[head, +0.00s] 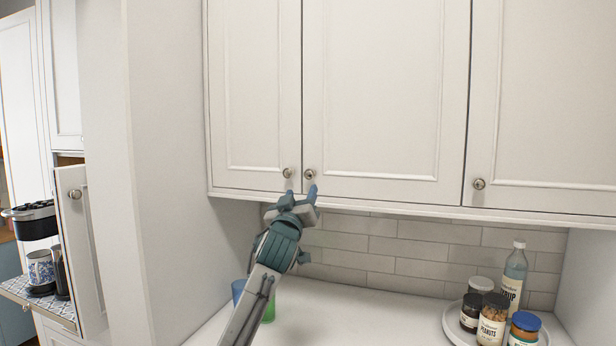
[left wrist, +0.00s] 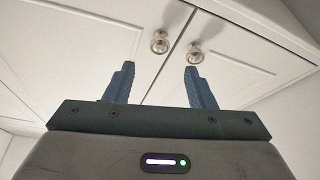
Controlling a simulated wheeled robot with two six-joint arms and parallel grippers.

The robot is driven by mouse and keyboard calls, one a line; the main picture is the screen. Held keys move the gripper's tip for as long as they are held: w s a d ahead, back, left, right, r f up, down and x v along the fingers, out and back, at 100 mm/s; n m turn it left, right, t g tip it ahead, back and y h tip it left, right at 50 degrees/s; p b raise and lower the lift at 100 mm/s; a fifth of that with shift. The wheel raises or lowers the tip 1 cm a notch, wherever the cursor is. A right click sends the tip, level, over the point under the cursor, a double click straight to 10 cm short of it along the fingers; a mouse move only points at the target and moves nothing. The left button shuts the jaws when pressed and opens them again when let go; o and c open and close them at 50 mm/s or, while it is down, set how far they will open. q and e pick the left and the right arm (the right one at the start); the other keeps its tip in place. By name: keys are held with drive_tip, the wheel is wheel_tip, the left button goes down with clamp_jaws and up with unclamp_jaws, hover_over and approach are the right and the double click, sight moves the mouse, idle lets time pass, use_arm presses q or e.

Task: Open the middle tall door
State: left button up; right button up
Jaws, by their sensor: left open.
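The middle tall door (head: 385,95) is a white panelled wall-cabinet door in the head view, and it is shut. Its round metal knob (head: 309,174) sits at its lower left corner. The left tall door (head: 252,90) is also shut, with its own knob (head: 288,173) close beside it across the seam. My left gripper (head: 301,192) is open and empty, just below the two knobs with its fingers pointing up. In the left wrist view two knobs (left wrist: 159,42) (left wrist: 196,56) show beyond the fingertips (left wrist: 158,75), apart from them. My right gripper is out of view.
A third cabinet door (head: 545,100) is shut at the right. Below, the white counter (head: 340,318) holds a tray of jars and a bottle (head: 514,272) at right, and green and blue cups (head: 268,308) behind my arm. A tall side panel (head: 180,150) stands at left.

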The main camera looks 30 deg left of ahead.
sight(309, 176)
use_arm(q)
drive_tip(key=p+x, duration=0.3)
drive_tip(key=x, duration=0.4)
drive_tip(key=shift+w+r+p, duration=0.2)
drive_tip(key=shift+r+p, duration=0.05)
drive_tip(key=shift+p, duration=0.05)
drive_tip(key=shift+w+a, duration=0.25)
drive_tip(key=shift+w, duration=0.3)
drive_tip(key=shift+c, duration=0.4)
clamp_jaws()
